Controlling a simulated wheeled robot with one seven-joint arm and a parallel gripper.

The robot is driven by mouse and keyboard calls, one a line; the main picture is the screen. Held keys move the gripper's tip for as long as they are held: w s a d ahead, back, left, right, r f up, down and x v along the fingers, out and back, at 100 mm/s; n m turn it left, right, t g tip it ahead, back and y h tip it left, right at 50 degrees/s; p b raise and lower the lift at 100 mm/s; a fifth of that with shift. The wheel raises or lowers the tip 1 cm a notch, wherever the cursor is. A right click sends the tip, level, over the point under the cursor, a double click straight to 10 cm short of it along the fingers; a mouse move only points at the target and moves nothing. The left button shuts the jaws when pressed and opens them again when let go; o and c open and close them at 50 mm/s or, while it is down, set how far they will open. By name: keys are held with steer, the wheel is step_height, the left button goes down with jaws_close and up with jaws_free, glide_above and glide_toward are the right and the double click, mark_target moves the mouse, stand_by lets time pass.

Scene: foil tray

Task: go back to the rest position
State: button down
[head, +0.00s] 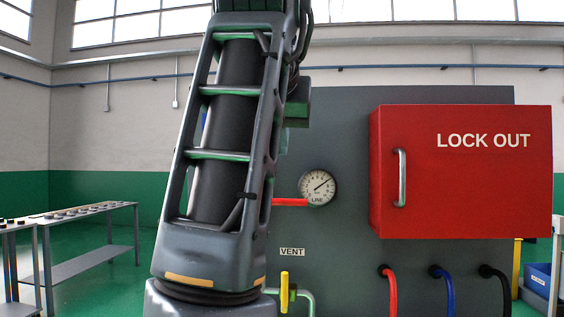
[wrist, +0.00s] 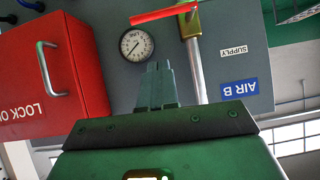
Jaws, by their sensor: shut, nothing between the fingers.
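My gripper (wrist: 157,70) shows in the wrist view, its two fingers together with nothing between them. The fingers point at the grey panel, between the gauge and a silver pipe in the picture. I cannot tell how far they are from the panel. In the head view my arm fills the left middle and hides part of the panel. My gripper cannot be made out there.
A red lockout box (head: 460,170) stands out from the grey panel (head: 345,115). A round gauge (head: 317,187), a red lever (head: 290,202), also in the wrist view (wrist: 163,14), and a yellow vent handle (head: 284,290) are near my arm. A bench (head: 90,225) stands left.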

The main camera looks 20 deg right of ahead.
steer(key=shift+v, duration=0.8)
steer(key=shift+f, duration=0.1)
